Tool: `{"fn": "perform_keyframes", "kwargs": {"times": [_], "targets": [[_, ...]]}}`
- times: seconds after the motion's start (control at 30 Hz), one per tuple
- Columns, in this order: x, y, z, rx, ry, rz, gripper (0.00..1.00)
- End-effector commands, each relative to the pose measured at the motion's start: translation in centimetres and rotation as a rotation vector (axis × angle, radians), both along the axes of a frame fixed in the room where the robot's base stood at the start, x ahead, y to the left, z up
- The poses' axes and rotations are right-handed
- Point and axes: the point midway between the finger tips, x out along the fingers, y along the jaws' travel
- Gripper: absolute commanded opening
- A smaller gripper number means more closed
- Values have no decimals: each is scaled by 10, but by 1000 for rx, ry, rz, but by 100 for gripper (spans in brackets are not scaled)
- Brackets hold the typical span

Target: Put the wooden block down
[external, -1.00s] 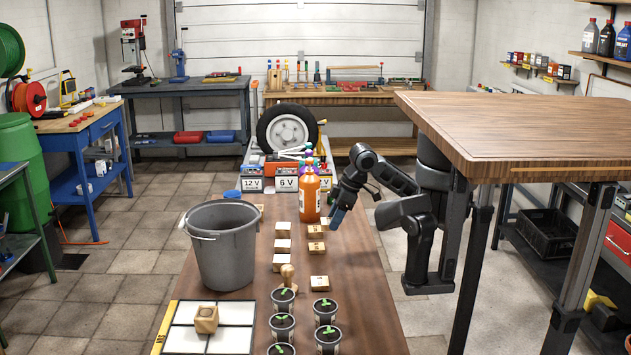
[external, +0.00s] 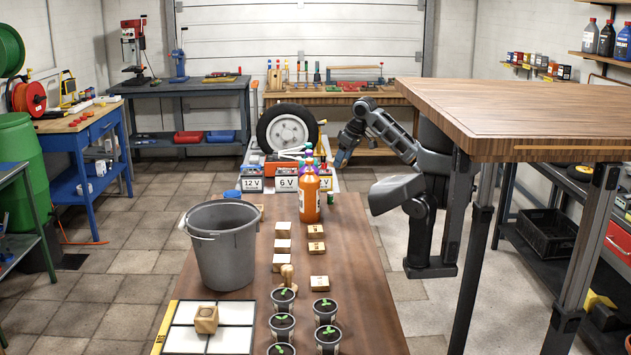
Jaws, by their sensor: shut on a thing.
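My gripper (external: 342,160) is up at the far end of the long wooden table (external: 352,270), to the right of the orange bottle. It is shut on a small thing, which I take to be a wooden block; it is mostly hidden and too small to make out. Several other pale wooden blocks stand in two columns on the table, among them a left block (external: 282,246) and a right block (external: 317,248). A larger wooden block (external: 206,319) with a hole sits on the white tiled panel (external: 232,340).
A grey bucket (external: 224,250) stands left of the blocks. The orange bottle (external: 309,196) and several batteries (external: 286,183) are at the far end. Several seedling pots (external: 326,312) are in front. The table's right side is clear. A high wooden tabletop (external: 530,120) is at right.

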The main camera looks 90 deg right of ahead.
Motion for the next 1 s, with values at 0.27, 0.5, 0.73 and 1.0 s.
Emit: {"fn": "perform_keyframes", "kwargs": {"times": [0.27, 0.5, 0.73, 1.0], "targets": [[-83, -110, 27, 4, -1, -269, 18], [-174, -178, 27, 5, -1, -485, 18], [-271, -215, 0, 8, 0, -680, 18], [-341, -217, -45, 3, 0, -803, 18]]}}
